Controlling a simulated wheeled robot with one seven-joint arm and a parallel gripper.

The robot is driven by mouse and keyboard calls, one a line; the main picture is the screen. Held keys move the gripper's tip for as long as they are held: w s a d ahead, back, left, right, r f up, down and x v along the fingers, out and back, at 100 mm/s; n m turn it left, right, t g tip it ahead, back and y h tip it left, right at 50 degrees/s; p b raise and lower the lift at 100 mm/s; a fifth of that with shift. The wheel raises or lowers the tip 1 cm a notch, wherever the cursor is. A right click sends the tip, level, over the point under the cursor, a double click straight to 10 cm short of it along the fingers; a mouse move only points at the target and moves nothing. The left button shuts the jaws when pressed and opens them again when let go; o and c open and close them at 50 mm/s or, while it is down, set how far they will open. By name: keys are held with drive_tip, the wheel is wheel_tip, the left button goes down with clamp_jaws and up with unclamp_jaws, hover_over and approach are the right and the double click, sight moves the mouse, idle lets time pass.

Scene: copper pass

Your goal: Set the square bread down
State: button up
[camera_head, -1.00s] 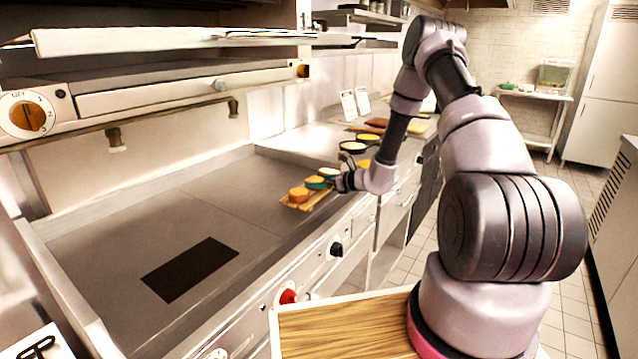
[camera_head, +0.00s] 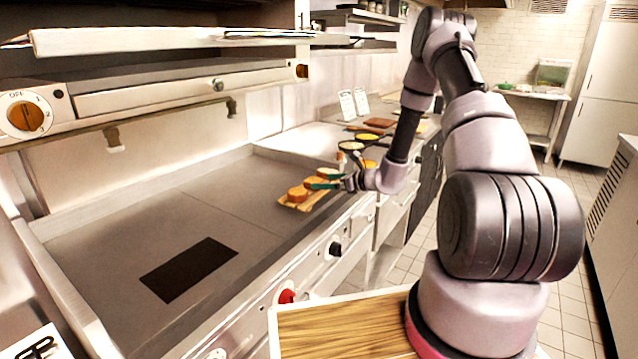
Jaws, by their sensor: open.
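Several small orange-brown bread pieces stand in a row on a light wooden board (camera_head: 288,204), at the front right of the steel counter. The nearest piece (camera_head: 297,194) has a rounded-looking top. Another piece (camera_head: 315,182) sits behind it, partly covered by my fingers, and a third piece (camera_head: 328,173) is farther back. I cannot tell which of them is the square bread.
A dark rectangular patch (camera_head: 189,269) marks the otherwise bare steel surface (camera_head: 130,225). Pans (camera_head: 352,147) and a brown board (camera_head: 380,123) lie farther back along the counter. Knobs, one red (camera_head: 287,296), line its front. A shelf (camera_head: 170,40) overhangs the left.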

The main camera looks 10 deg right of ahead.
drive_tip(key=v, duration=0.7)
drive_tip(key=shift+s+d, duration=0.1)
drive_tip(key=shift+s, duration=0.05)
drive_tip(key=shift+s+r, duration=0.2)
drive_tip(key=shift+r, duration=0.15)
drive_tip(key=s+a+r+n+g, duration=0.45)
drive_tip(key=s+r+n, duration=0.25)
drive_tip(key=r, duration=0.4)
drive_tip(key=s+a+r+n+g, duration=0.3)
drive_tip(key=s+a+r+n, duration=0.3)
drive_tip(key=r, duration=0.4)
drive_tip(key=s+d+r+n+t+h, duration=0.2)
drive_tip(key=s+d+r+n+h, duration=0.2)
drive_tip(key=s, duration=0.5)
drive_tip(key=s+d+r+n+t+h, duration=0.2)
drive_tip(key=s+d+r+n+h, duration=0.2)
drive_tip(key=s+r, duration=0.4)
drive_tip(key=shift+s+d+r+n, duration=0.45)
drive_tip(key=shift+s+n, duration=0.5)
drive_tip(key=shift+n, duration=0.25)
